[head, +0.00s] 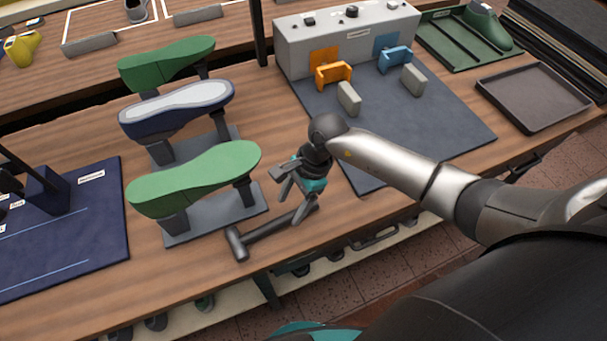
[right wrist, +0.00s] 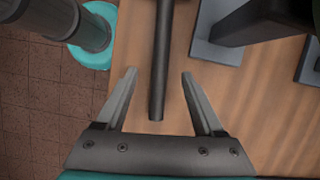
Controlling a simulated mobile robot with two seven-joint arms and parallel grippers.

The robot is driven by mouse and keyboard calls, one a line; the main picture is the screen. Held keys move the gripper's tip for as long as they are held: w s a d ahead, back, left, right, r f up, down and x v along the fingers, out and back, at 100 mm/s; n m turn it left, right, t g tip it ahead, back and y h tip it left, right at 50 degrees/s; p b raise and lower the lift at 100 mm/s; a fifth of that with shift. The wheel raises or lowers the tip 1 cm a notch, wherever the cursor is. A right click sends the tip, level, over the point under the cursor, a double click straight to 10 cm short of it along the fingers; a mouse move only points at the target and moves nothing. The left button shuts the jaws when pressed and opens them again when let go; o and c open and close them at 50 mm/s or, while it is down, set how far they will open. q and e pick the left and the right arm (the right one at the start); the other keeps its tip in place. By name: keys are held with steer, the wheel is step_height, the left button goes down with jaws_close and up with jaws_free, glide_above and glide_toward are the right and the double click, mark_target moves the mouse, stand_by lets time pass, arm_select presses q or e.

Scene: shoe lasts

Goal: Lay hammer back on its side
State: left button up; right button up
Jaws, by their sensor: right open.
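The dark grey hammer (head: 262,233) rests on the wooden table near its front edge, in front of the green shoe last on its stand. Its head is at the left end and its handle runs up to the right. My right gripper (head: 294,203) is over the handle's right end, with its fingers apart. In the right wrist view the handle (right wrist: 160,70) lies between the spread fingers of my right gripper (right wrist: 158,76), with a gap on both sides. The hammer's head is outside that view. My left gripper is not in view.
A green last (head: 195,178) and a blue-and-white last (head: 178,108) stand just behind the hammer. A blue mat (head: 100,225) is at left. A grey mat (head: 440,125) with orange and blue holders is at right, beside an empty tray (head: 535,95). The table's front edge is close.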

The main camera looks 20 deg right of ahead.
steer(key=v, duration=1.1)
steer(key=shift+r, duration=0.35)
steer(key=shift+d, duration=0.1)
